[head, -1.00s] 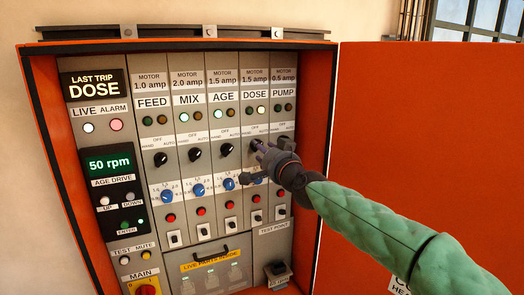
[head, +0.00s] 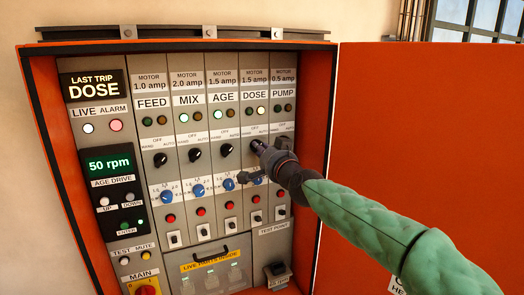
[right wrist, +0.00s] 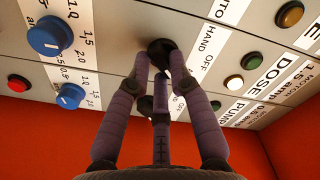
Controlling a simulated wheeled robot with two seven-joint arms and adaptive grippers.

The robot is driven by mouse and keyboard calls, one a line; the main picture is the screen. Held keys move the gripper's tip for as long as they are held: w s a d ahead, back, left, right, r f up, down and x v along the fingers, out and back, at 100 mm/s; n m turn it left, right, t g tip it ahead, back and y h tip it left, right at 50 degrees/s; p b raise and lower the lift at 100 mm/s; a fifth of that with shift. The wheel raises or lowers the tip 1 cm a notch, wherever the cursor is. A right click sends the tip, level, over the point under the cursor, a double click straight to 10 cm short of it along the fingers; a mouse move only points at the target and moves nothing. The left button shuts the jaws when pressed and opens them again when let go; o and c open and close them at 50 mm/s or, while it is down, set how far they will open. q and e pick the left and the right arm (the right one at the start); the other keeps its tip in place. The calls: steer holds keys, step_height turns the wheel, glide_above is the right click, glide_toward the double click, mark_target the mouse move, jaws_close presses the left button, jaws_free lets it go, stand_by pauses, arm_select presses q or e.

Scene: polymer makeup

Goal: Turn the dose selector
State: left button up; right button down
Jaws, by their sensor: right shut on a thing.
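The dose selector (right wrist: 159,46) is a black knob under the HAND/OFF label in the DOSE column; the fingers partly cover it in the right wrist view. In the head view, my right gripper (head: 259,147) reaches in from the right and hides most of the knob. The right wrist view shows its purple fingers (right wrist: 160,68) closed around the knob, their tips touching it. Which way the knob's pointer faces is hidden. My left gripper is not in view.
The PUMP selector (head: 281,142) sits close to the right of the gripper, and the AGE selector (head: 227,150) to its left. Blue dials (head: 198,190) lie in a row below. The orange cabinet door (head: 430,130) stands open at the right, behind my arm.

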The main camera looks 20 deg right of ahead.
steer(key=shift+r+n+p, duration=0.1)
steer(key=shift+n+p, duration=1.55)
steer(key=shift+n, duration=2.65)
steer(key=c, duration=1.1)
jaws_free()
steer(key=shift+w, duration=0.15)
steer(key=s, duration=1.2)
steer(key=shift+a, duration=0.2)
